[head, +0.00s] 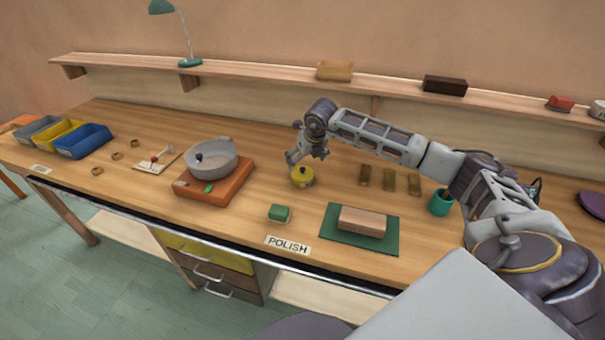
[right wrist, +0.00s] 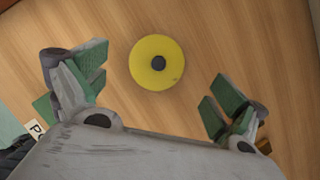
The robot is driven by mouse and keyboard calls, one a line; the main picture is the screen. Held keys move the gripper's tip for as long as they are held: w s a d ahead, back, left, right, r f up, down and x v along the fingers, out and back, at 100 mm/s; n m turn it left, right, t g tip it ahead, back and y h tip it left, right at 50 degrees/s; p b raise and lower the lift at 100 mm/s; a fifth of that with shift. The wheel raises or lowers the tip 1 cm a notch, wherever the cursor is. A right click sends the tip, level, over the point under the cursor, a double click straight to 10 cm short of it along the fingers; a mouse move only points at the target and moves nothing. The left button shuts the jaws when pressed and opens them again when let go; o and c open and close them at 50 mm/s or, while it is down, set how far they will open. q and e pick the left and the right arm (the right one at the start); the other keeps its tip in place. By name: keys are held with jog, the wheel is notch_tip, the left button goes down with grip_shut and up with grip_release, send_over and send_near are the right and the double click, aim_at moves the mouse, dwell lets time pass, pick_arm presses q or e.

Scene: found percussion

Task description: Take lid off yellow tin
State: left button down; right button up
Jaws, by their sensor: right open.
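The yellow tin (head: 302,180) stands upright on the wooden bench, with its lid on top. In the right wrist view the round yellow lid (right wrist: 157,74) with a dark knob (right wrist: 158,63) at its middle shows from above. My right gripper (head: 293,158) is above the tin in the head view, apart from it. In the right wrist view its green-padded fingers (right wrist: 155,90) are spread wide and empty, one to each side of the lid. The tin's body is hidden under the lid in that view. My left gripper is not in view.
A grey bowl (head: 212,158) on an orange block (head: 213,184) stands left of the tin.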

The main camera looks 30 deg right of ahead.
aim_at(303, 168)
jog(key=shift+s+p+x, duration=0.15)
jog(key=shift+p+x, duration=0.2)
jog(key=shift+x, duration=0.95)
jog(key=shift+s+p+x, duration=0.1)
jog(key=shift+p+x, duration=0.25)
jog(key=shift+x, duration=0.95)
jog(key=shift+f, duration=0.1)
